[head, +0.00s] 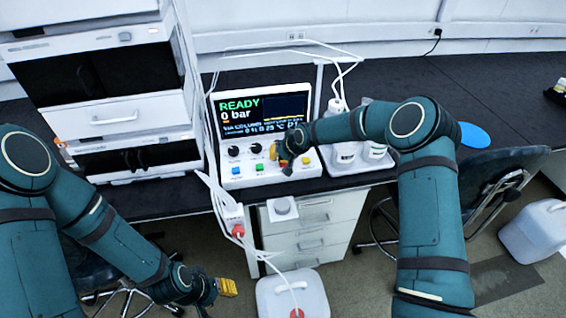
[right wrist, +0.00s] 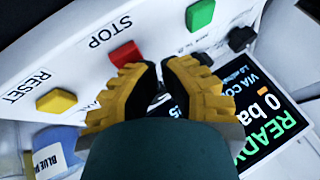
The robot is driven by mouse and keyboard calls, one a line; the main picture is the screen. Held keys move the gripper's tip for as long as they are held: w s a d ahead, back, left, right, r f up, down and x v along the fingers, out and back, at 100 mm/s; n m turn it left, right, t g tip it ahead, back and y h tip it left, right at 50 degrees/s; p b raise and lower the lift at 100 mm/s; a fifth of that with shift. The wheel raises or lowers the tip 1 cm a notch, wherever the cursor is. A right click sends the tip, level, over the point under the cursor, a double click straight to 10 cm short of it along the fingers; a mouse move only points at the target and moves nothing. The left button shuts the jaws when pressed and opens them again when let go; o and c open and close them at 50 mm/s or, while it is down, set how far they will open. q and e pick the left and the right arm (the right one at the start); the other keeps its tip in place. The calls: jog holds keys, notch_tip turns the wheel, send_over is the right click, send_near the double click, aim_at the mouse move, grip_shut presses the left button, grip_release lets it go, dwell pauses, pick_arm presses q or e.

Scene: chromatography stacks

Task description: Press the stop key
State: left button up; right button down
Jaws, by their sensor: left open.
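The red stop key (right wrist: 125,53) sits on the white front panel under the printed word STOP in the right wrist view. My left gripper (head: 226,287) is open and empty, low in front of the bench.
Beside the red key are a yellow reset key (right wrist: 57,100) and a green key (right wrist: 200,15). A blue key (head: 236,170) is further left on the panel. The screen (head: 262,112) reads READY, 0 bar. White bottles (head: 344,152) stand in a tray to the right.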

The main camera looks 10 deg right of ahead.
aim_at(279, 164)
jog(key=shift+r, duration=0.55)
jog(key=shift+r, duration=0.1)
notch_tip(279, 164, up, 5)
jog(key=shift+f+p, duration=0.1)
jog(key=shift+p, duration=1.15)
